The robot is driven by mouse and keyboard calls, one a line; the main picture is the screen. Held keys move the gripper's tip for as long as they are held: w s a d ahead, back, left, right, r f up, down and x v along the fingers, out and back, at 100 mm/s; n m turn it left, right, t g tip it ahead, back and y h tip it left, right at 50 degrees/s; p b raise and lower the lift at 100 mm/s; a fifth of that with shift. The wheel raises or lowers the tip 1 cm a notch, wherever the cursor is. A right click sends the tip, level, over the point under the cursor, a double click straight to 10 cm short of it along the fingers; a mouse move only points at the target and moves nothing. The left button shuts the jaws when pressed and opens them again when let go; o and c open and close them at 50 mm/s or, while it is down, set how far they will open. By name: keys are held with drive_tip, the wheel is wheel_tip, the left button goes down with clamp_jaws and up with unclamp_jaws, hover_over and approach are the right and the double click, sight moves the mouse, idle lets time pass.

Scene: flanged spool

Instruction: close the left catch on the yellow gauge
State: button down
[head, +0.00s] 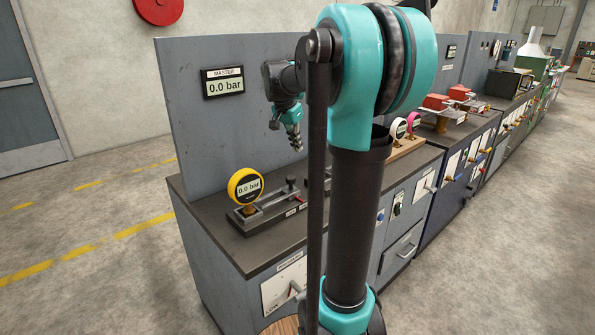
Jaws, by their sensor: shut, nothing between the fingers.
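The yellow gauge (245,186) stands upright at the left end of a dark fixture (262,214) on the grey bench; its display reads 0.0 bar. A small dark upright knob (291,184) stands on the fixture to the right of the gauge. More of the fixture is hidden behind my arm. The catches are too small to tell apart or to tell open from closed. My gripper (296,144) hangs in the air above and to the right of the gauge, pointing down, apart from the fixture. Its fingers look shut and empty.
A back panel with a MASTER display (224,84) reading 0.0 bar rises behind the fixture. A white gauge (399,128) and a pink gauge (414,122) stand on a wooden block to the right. The bench top (215,230) in front of the fixture is clear.

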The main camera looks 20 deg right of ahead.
drive_tip(key=shift+f, duration=0.1)
drive_tip(key=x, duration=0.3)
drive_tip(key=a+x, duration=0.1)
drive_tip(key=x, duration=0.2)
drive_tip(key=s+x, duration=0.1)
drive_tip(key=x, duration=0.2)
drive_tip(key=shift+a+f, duration=0.35)
drive_tip(key=shift+f, duration=0.05)
drive_tip(key=shift+s+a, duration=0.45)
drive_tip(key=shift+a, duration=0.3)
drive_tip(key=shift+s+a+f, duration=0.1)
drive_tip(key=shift+s+a, duration=0.25)
drive_tip(key=shift+a, duration=0.5)
drive_tip(key=shift+s+a, duration=0.35)
drive_tip(key=shift+a, duration=0.5)
drive_tip(key=shift+s+a, duration=0.35)
drive_tip(key=shift+a, duration=0.5)
drive_tip(key=w+d, duration=0.2)
drive_tip(key=d, duration=0.1)
drive_tip(key=shift+w+d, duration=0.1)
drive_tip(key=shift+d, duration=0.2)
drive_tip(key=v, duration=1)
